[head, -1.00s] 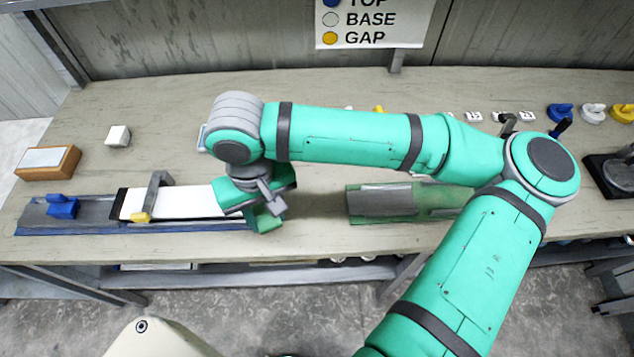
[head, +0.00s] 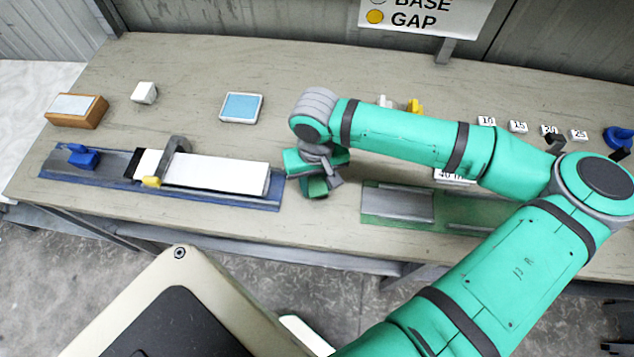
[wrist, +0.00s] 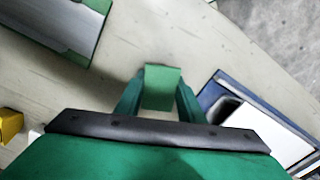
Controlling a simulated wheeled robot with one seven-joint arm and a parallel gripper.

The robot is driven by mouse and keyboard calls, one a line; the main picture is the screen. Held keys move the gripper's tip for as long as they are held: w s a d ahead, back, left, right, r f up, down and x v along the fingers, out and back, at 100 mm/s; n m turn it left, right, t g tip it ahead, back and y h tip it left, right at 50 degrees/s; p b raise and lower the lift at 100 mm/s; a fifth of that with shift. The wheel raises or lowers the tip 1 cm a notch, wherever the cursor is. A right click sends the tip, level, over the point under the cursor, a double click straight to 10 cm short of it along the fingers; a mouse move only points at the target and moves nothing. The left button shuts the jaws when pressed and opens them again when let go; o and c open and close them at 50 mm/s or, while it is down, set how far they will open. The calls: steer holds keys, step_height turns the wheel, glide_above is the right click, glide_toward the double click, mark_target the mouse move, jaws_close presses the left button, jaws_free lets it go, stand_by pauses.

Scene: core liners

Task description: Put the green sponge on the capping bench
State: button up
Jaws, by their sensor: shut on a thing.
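My gripper (head: 314,181) is shut on the green sponge (wrist: 162,86), a small green block held between the two fingers in the wrist view. In the head view the sponge is hard to tell apart from the green gripper. My gripper hangs over the wooden bench (head: 200,75), between the blue-edged tray on the left and the green tray on the right. I cannot tell whether the sponge touches the bench top.
The blue tray (head: 232,199) holds a white core liner (head: 215,174), a blue plug and a grey arch. The green tray (head: 375,208) is partly behind my arm. A blue pad (head: 241,107), white cube (head: 144,92) and wooden block (head: 77,110) stand behind. Bare bench lies around the pad.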

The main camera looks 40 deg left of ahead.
mark_target(313, 184)
steer(key=shift+s+a+f, duration=0.1)
steer(key=shift+f, duration=0.45)
steer(key=shift+s+a+f, duration=0.15)
steer(key=shift+f, duration=0.05)
steer(key=shift+d+f, duration=0.1)
steer(key=shift+d, duration=0.1)
steer(key=o, duration=0.9)
steer(key=shift+o, duration=0.2)
step_height(313, 184, up, 12)
steer(key=shift+r, duration=0.1)
steer(key=shift+a, duration=0.15)
